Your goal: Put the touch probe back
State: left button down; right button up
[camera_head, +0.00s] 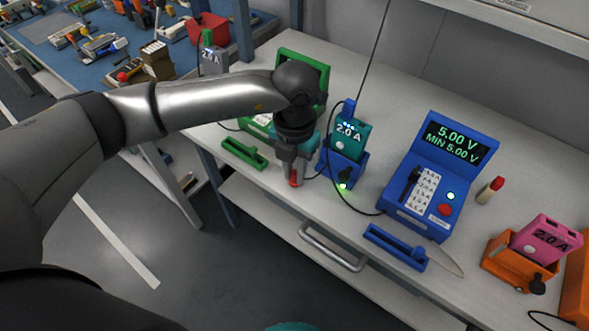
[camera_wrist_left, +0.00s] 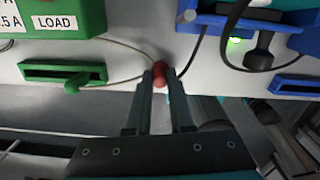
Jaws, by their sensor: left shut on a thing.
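My left gripper (camera_head: 292,172) is over the front edge of the white bench, fingers pointing down. It is shut on a small red-tipped piece (camera_head: 295,180), likely the touch probe. In the left wrist view, the red end (camera_wrist_left: 160,72) sits between the fingertips of the left gripper (camera_wrist_left: 160,80); the rest is hidden. Thin leads run close to it. A slotted green holder (camera_head: 243,153) lies left of the gripper; it also shows in the left wrist view (camera_wrist_left: 40,72). A slotted blue holder (camera_head: 393,246) lies farther right. My right gripper is not in view.
A blue dock (camera_head: 348,170) with a teal 2.0 A cell (camera_head: 346,135) stands just right of the gripper. A blue meter (camera_head: 437,180) reads 5.00 V. A green device (camera_head: 300,62) stands behind my arm. An orange dock (camera_head: 512,262) holds a pink cell (camera_head: 546,238).

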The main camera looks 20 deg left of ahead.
aim_at(295, 173)
pick_arm(q)
jog(key=shift+f, duration=0.15)
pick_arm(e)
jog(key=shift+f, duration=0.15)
pick_arm(q)
jog(key=c, duration=1)
grip_release()
jog(key=shift+c, duration=0.2)
jog(key=shift+o, duration=1.3)
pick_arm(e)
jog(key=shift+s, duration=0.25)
pick_arm(q)
jog(key=shift+r, duration=0.35)
notch_tip(295, 173, up, 12)
jog(key=p, duration=0.2)
jog(key=shift+f, duration=0.15)
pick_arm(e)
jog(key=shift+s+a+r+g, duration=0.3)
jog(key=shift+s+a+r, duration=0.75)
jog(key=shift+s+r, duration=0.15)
